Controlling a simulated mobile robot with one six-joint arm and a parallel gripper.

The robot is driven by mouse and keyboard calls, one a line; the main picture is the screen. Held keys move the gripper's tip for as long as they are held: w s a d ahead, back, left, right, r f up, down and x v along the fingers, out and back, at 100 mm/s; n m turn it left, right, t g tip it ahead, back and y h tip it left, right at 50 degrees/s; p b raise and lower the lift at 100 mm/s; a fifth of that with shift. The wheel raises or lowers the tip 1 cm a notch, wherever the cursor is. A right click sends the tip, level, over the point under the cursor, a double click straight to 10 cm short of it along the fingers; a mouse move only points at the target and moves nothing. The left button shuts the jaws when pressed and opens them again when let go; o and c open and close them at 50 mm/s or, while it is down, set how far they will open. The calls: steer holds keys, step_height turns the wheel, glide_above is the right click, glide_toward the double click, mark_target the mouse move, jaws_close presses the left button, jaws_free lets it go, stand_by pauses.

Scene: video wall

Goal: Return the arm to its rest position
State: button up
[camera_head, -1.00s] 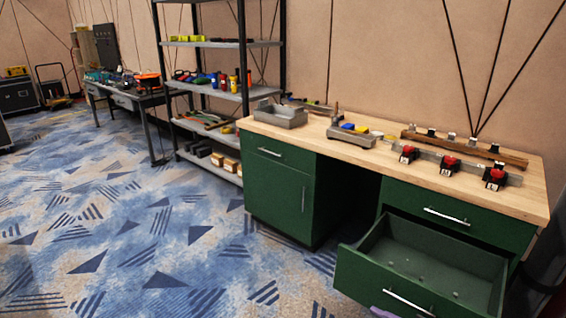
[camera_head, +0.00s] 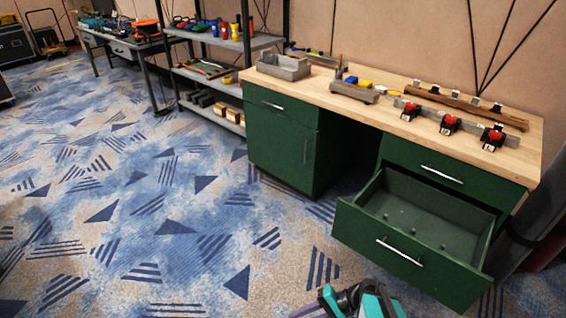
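Part of my arm, teal and black with a purple piece at its left, shows at the bottom edge, on the floor side of the open drawer. The frame cuts it off, and I cannot make out whether my gripper's fingers are open or shut. No object is seen held. The green drawer (camera_head: 372,245) of the workbench stands pulled out, with a few small bumps or bits on its floor. My arm appears apart from the drawer front and its handle (camera_head: 399,252).
The workbench (camera_head: 450,140) has a wooden top with red-and-black clamps (camera_head: 449,124), a grey tray (camera_head: 284,67) and small blocks. A metal shelf (camera_head: 222,78) and a tool table (camera_head: 135,45) stand to the left. Open patterned carpet (camera_head: 150,200) lies in front.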

steer(key=s+f+n+g+h+p, duration=0.35)
steer(key=s+f+h, duration=0.2)
steer(key=s, duration=0.45)
steer(key=s+d+f+n+h, duration=0.1)
steer(key=d+f+h, duration=0.1)
steer(key=d+h, duration=0.4)
steer(key=d, duration=0.5)
steer(key=shift+s+f+b, duration=0.35)
steer(key=shift+f+b, duration=0.05)
